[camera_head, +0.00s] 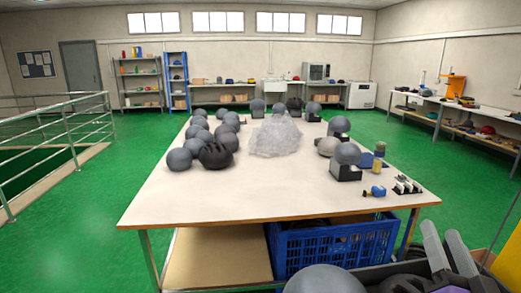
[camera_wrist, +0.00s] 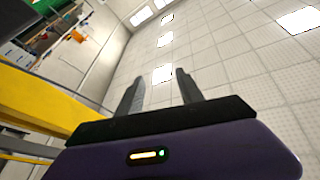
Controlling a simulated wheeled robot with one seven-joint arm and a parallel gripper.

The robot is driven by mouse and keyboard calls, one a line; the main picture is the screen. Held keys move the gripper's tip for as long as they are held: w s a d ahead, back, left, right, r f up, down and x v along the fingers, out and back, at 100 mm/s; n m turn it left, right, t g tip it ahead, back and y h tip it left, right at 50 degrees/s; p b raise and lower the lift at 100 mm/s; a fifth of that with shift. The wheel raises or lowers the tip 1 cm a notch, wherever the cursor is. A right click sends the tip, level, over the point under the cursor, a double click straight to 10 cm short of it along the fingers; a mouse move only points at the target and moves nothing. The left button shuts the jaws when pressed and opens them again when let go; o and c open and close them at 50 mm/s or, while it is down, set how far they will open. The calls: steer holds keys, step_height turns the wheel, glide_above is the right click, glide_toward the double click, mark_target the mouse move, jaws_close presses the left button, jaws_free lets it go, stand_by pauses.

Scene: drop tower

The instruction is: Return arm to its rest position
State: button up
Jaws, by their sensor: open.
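My gripper (camera_head: 446,249) shows at the lower right of the head view, in front of the table's near right corner. Its two grey fingers point up and stand apart with nothing between them. In the wrist view my gripper (camera_wrist: 158,92) is also open and empty, with the ceiling and its lights behind it. The arm behind the gripper is mostly out of the head view.
A long white table (camera_head: 240,195) carries several grey balls, a clear plastic bag (camera_head: 275,137) and small tools. A blue crate (camera_head: 335,245) sits beneath it. A grey ball (camera_head: 324,280) lies at the bottom edge. Green floor is free at left; a railing (camera_head: 70,130) stands there.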

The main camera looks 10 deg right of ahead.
steer(key=s+a+f+n+g+y, duration=0.2)
steer(key=s+a+f, duration=0.3)
steer(key=s, duration=0.5)
steer(key=s+a+f+n+g+y, duration=0.2)
steer(key=s+a+f, duration=0.4)
steer(key=s+f, duration=0.3)
steer(key=s+a+f+n+g+y, duration=0.1)
steer(key=s+a+f+n, duration=0.3)
steer(key=s, duration=0.9)
step_height(320, 180, down, 3)
steer(key=shift+s+a+g+y, duration=0.25)
steer(key=shift+a+g+y, duration=0.15)
steer(key=shift+a+y, duration=0.55)
